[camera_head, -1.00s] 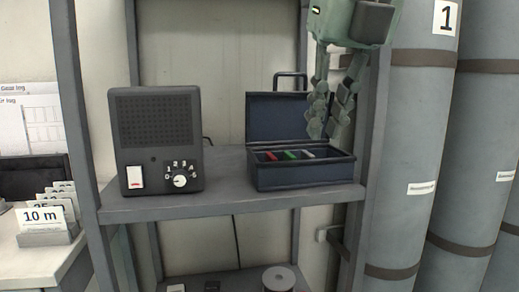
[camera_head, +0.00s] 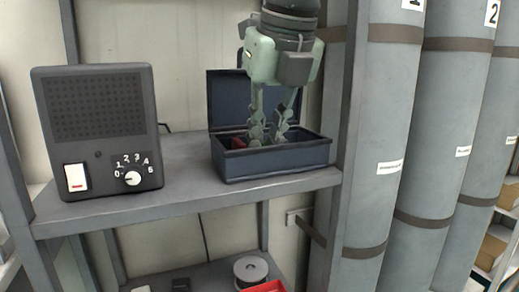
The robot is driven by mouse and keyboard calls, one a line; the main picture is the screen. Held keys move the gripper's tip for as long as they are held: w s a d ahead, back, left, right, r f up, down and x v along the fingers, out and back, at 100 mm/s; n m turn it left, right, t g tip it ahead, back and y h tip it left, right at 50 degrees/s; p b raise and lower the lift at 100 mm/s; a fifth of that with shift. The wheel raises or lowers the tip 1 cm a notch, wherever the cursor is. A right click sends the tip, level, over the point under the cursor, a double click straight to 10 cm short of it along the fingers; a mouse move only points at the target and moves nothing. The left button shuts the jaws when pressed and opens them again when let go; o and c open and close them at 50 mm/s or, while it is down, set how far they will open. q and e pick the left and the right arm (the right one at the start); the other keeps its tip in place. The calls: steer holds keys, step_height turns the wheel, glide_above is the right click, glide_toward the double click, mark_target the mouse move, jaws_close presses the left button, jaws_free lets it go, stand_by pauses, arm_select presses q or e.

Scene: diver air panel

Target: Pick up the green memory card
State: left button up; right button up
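The open dark blue box (camera_head: 275,164) stands on the shelf with its lid (camera_head: 228,100) raised. My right gripper (camera_head: 268,138) points down into the box from above. Its two fingers are spread, with a gap between them, and the tips reach behind the front wall. The green memory card is not visible now; the fingers and the box wall cover the place where it showed earlier. A red card (camera_head: 237,143) shows inside the box, just left of the fingers. I cannot see anything held. My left gripper is not in view.
A dark grey speaker unit (camera_head: 98,130) with a white switch and a dial stands left of the box on the shelf (camera_head: 185,195). A shelf post and tall grey cylinders (camera_head: 385,150) stand close on the right. A spool (camera_head: 251,270) and a red tray (camera_head: 264,287) sit below.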

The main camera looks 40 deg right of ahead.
jaws_close()
steer(key=shift+r, duration=0.6)
step_height(320, 180, up, 3)
steer(key=shift+f, duration=0.1)
arm_select(q)
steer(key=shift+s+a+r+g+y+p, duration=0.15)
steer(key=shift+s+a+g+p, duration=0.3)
steer(key=shift+p, duration=0.85)
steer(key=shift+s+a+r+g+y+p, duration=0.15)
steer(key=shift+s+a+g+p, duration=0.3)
steer(key=shift+p, duration=0.85)
arm_select(e)
steer(key=a+r, duration=1)
steer(key=a, duration=0.1)
steer(key=shift+s+a, duration=0.2)
steer(key=shift+a, duration=0.15)
